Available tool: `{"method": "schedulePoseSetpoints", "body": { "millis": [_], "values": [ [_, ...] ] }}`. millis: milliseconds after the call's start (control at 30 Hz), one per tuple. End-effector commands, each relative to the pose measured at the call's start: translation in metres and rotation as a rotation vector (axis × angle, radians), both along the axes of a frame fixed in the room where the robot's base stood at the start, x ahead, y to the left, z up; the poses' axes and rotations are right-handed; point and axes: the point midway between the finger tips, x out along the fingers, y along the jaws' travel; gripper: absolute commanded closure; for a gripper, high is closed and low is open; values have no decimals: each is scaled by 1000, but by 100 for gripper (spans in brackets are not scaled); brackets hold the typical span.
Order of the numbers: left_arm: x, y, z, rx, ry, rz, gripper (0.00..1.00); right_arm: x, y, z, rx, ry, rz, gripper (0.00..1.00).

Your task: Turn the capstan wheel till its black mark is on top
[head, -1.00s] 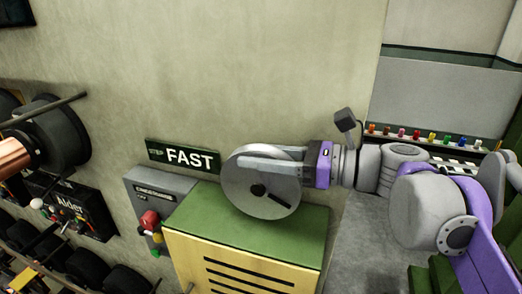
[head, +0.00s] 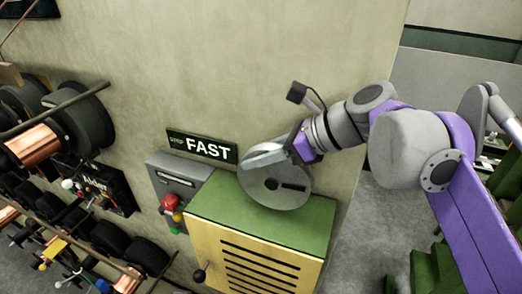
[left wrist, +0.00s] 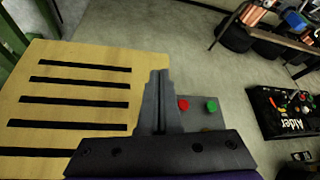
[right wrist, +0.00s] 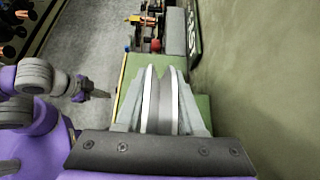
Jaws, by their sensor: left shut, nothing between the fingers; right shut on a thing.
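The capstan wheel (head: 262,195) is a grey disc standing on edge above the green top of a yellow cabinet. Its black mark (head: 294,187) lies right of the hub, pointing right and slightly down in the head view. My right gripper (head: 257,158) is shut on the wheel's upper rim, its fingers on either side. The right wrist view shows the wheel (right wrist: 165,95) edge-on between the fingers. My left gripper (left wrist: 159,78) is shut and empty in front of the slotted yellow cabinet front. It is outside the head view.
The yellow cabinet (head: 213,243) has black slots and a side lever (head: 199,275). Left of it is a grey box (head: 180,170) with red and green buttons, under a FAST sign (head: 203,146) on the wall. Spools (head: 85,115) fill racks at left.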

Motion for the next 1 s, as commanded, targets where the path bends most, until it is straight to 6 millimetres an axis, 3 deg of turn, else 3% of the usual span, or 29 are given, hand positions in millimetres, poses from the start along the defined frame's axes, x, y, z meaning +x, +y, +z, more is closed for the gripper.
{"method": "schedulePoseSetpoints", "body": {
  "millis": [367, 400, 567, 867, 1000],
  "values": [
    [0, 0, 0, 0, 0, 0, 100, 0, 0, 0, -3, 2, -2, 100],
    [0, 0, 0, 0, 0, 0, 100, 0, 0, 0, -3, 2, -2, 59],
    [0, 0, 0, 0, 0, 0, 100, 0, 0, 0, -3, 2, -2, 32],
    [0, 0, 0, 0, 0, 0, 100, 0, -1, 1, -3, 2, -2, 32],
    [0, 0, 0, 0, 0, 0, 100, -3, -12, 8, -4, 4, -4, 32]
  ]
}}
